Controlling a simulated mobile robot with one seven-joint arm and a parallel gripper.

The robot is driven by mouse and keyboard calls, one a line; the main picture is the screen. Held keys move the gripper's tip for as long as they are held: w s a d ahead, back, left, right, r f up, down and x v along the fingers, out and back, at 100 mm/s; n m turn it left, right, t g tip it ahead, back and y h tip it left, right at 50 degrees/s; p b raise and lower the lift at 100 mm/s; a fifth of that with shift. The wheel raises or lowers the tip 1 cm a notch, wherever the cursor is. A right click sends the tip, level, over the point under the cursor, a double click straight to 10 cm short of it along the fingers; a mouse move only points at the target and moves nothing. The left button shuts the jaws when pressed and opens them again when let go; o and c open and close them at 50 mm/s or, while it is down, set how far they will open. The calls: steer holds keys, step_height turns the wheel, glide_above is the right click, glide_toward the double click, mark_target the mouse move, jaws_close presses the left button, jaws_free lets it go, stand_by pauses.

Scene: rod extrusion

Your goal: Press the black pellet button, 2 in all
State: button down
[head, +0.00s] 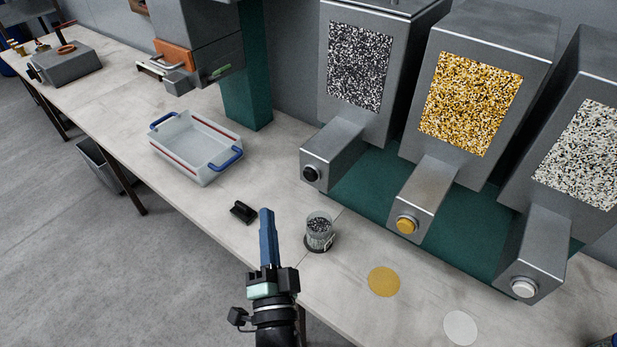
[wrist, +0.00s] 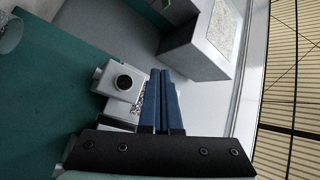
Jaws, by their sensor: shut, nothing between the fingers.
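The black pellet button (head: 311,173) sits on the front of the spout of the leftmost dispenser (head: 361,70), whose window shows black and white pellets. The black button also shows in the wrist view (wrist: 124,83), left of my fingers. A clear cup (head: 319,234) holding dark speckled pellets stands on the bench in front of that spout. My gripper (head: 266,212) is left of the cup and apart from the button. Its blue fingers are together and empty, and show side by side in the wrist view (wrist: 162,73).
A yellow button (head: 407,224) and a white button (head: 523,288) are on the spouts to the right. A yellow disc (head: 384,281) and a white disc (head: 461,328) lie on the bench. A black object (head: 243,212) and a white tray (head: 187,158) are left.

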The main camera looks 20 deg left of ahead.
steer(key=p, duration=0.2)
glide_toward(304, 172)
steer(key=w+a+r, duration=0.2)
steer(key=w+a, duration=0.1)
steer(key=a, duration=0.1)
steer(key=shift+w+d+f, duration=0.25)
steer(key=shift+w+d, duration=0.15)
steer(key=shift+w, duration=0.2)
steer(key=shift+w, duration=0.1)
stand_by(1.4)
steer(key=shift+w+d+p, duration=0.1)
steer(key=shift+w+p, duration=0.2)
steer(key=shift+p, duration=0.1)
steer(key=shift+w+d, duration=0.2)
steer(key=shift+w, duration=0.3)
stand_by(0.8)
steer(key=shift+s, duration=0.1)
steer(key=shift+s+a+p, duration=0.3)
steer(key=shift+s+p, duration=0.1)
steer(key=shift+s, duration=0.4)
